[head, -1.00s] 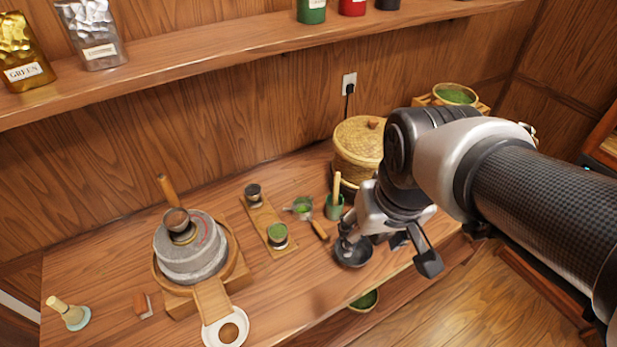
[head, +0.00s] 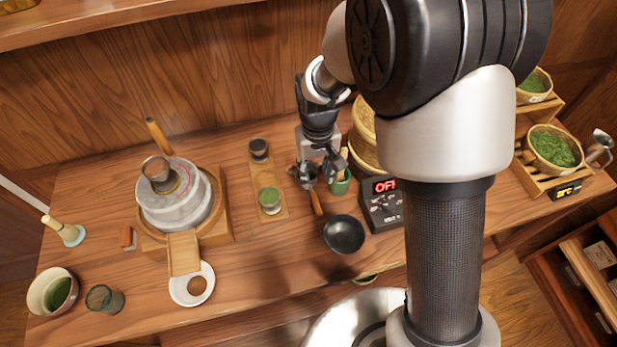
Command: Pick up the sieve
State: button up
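The sieve is mostly hidden under my gripper. Its wooden handle (head: 317,204) shows below the fingers and points toward the front of the table. My gripper (head: 315,177) points down over the sieve's bowl end, beside the green cup (head: 340,183). The fingers are small and dark here, and I cannot tell whether they touch the sieve or have closed on it.
A black bowl (head: 343,234) sits just in front of the handle. A control box with a red display (head: 382,207) stands to the right. A wooden board (head: 254,179) with small cups lies left of my gripper. A stone mill (head: 176,207) stands further left.

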jog(key=b, duration=0.2)
send_over(314, 197)
jog(key=f, duration=0.7)
jog(key=shift+s+d+f, duration=0.2)
jog(key=shift+f, duration=0.05)
jog(key=f, duration=0.1)
jog(key=f+b, duration=0.1)
jog(key=f, duration=0.1)
jog(key=f+b, duration=0.1)
jog(key=f, duration=0.1)
jog(key=shift+w+a, duration=0.2)
jog(key=shift+w, duration=0.05)
grip_shut()
